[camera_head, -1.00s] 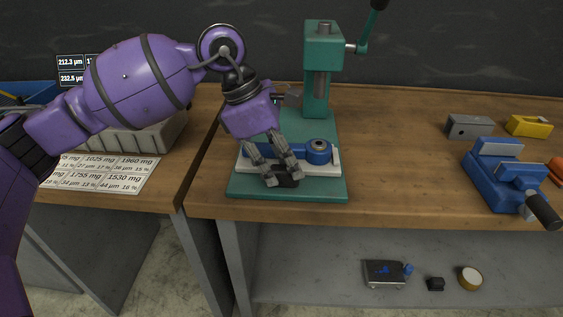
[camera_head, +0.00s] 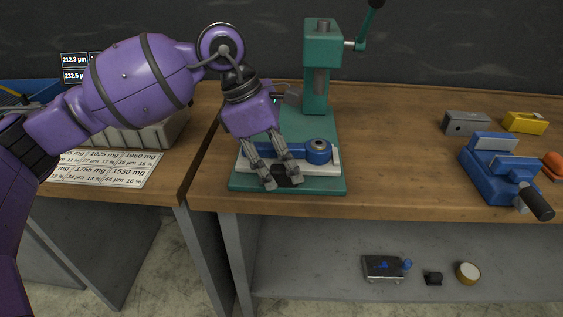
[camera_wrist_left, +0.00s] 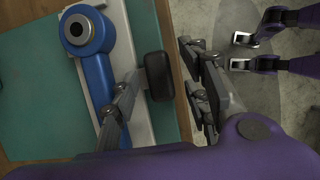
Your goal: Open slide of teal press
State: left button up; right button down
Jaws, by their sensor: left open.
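The teal press (camera_head: 323,44) stands on the wooden bench, with its teal base towards me. A white slide plate (camera_head: 329,167) lies on the base and carries a blue part with a round boss (camera_head: 318,150). A black handle sits at the slide's front edge; it shows best in the left wrist view (camera_wrist_left: 158,76). My left gripper (camera_head: 281,184) points down at the front of the press. Its fingers are spread on either side of the black handle, with visible gaps in the left wrist view (camera_wrist_left: 160,100). My right gripper is not seen.
A blue vise (camera_head: 495,170) with a black handle stands at the right. A grey block (camera_head: 468,123) and a yellow block (camera_head: 524,122) lie behind it. The press lever (camera_head: 362,40) rises at the back. Bench space between press and vise is clear.

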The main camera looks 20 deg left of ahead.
pick_arm(q)
jog(key=v, duration=1.2)
